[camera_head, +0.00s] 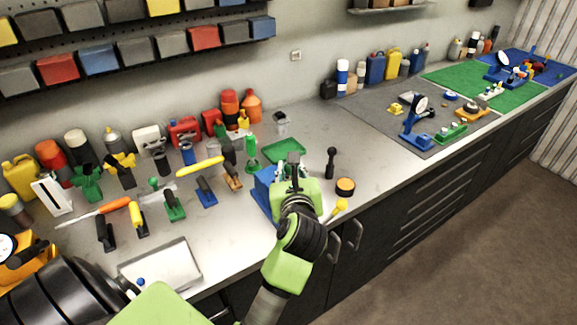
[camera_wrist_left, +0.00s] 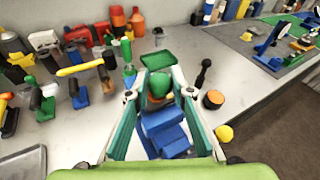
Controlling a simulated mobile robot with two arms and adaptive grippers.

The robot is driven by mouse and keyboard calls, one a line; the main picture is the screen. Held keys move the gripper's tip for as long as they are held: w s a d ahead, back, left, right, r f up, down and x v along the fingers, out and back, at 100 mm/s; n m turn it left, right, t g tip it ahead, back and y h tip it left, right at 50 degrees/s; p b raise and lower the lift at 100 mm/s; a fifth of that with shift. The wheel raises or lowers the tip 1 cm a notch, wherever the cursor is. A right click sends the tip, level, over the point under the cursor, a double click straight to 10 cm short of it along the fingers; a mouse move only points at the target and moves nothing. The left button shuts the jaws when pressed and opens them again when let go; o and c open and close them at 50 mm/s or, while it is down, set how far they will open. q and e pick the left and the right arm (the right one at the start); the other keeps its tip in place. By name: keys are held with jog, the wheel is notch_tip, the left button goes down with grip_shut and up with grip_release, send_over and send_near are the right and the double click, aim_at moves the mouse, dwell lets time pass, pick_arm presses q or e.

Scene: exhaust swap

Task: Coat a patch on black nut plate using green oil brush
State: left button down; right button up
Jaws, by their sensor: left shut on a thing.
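My left gripper (camera_head: 294,172) is over a blue stand (camera_head: 264,190) near the front edge of the bench. In the left wrist view its fingers (camera_wrist_left: 159,84) are around a rounded green object (camera_wrist_left: 157,88), and it is shut on this object. The green object may be the oil brush, but its lower part is hidden. Blue blocks of the stand (camera_wrist_left: 165,132) show below it, between the fingers. I cannot tell whether the object touches the stand. I cannot pick out the black nut plate with certainty. My right gripper is not in view.
A green tray (camera_head: 284,149) and a standing green tool (camera_head: 251,152) are behind the gripper. A dark upright tool (camera_head: 330,162), an orange-topped round tin (camera_head: 345,187) and a yellow item (camera_head: 340,206) stand to its right. Several tools crowd the left. A white tray (camera_head: 188,285) lies in front.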

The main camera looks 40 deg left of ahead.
pick_arm(q)
jog(key=shift+s+d+f, duration=0.15)
jog(key=shift+d+f, duration=0.05)
jog(key=shift+f, duration=0.05)
jog(key=shift+s+d+r, duration=0.15)
jog(key=shift+s+d, duration=0.05)
jog(key=shift+d, duration=0.25)
jog(key=shift+s+d+r, duration=0.15)
jog(key=shift+d, duration=0.25)
jog(key=shift+a+f, duration=0.1)
jog(key=shift+a, duration=0.05)
